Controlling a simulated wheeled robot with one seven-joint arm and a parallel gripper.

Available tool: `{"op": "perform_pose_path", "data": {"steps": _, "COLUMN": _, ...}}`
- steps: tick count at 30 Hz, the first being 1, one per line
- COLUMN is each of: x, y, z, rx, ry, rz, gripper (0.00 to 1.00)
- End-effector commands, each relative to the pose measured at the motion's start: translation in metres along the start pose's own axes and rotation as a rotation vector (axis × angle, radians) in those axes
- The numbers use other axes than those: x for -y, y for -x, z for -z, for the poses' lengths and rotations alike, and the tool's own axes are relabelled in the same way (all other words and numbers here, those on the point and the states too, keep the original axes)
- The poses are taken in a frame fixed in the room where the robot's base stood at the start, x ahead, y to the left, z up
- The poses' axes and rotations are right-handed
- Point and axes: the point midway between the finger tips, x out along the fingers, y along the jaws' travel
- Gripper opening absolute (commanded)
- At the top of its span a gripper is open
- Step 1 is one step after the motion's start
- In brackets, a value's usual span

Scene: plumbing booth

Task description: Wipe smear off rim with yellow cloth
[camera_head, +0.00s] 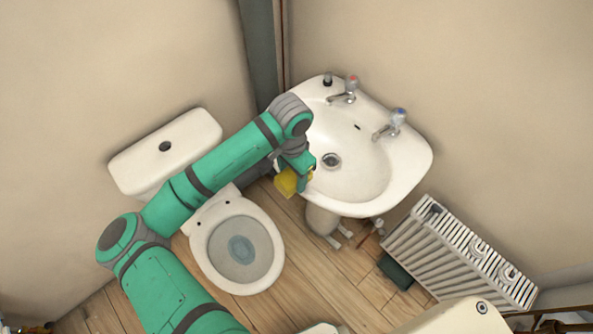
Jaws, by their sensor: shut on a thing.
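My gripper (305,174) is shut on the yellow cloth (286,182). The cloth hangs at the front left rim of the white washbasin (400,178). I cannot tell whether the cloth touches the rim. My wrist hides part of the basin's left rim. No smear can be made out on the visible rim from this view.
A red-marked tap (347,88) and a blue-marked tap (394,121) stand at the basin's back. A white toilet (264,236) is to the left, below my arm. A radiator (450,252) stands at the right. Wooden floor (310,275) shows between them.

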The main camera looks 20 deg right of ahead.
Motion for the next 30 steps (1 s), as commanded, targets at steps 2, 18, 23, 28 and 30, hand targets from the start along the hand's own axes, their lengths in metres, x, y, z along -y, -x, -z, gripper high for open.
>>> {"op": "perform_pose_path", "data": {"steps": 2, "x": 0.0, "y": 0.008, "z": 0.0, "rx": 0.0, "ry": -0.001, "rz": 0.0, "gripper": 0.26}}
{"op": "perform_pose_path", "data": {"steps": 18, "x": -0.002, "y": 0.055, "z": 0.003, "rx": -0.001, "ry": -0.006, "rz": 0.0, "gripper": 0.26}}
{"op": "perform_pose_path", "data": {"steps": 23, "x": -0.002, "y": 0.061, "z": 0.002, "rx": 0.0, "ry": -0.005, "rz": 0.001, "gripper": 0.26}}
{"op": "perform_pose_path", "data": {"steps": 28, "x": -0.002, "y": 0.061, "z": 0.002, "rx": 0.0, "ry": -0.005, "rz": 0.001, "gripper": 0.26}}
{"op": "perform_pose_path", "data": {"steps": 30, "x": -0.002, "y": 0.061, "z": 0.002, "rx": 0.0, "ry": -0.005, "rz": 0.0, "gripper": 0.26}}
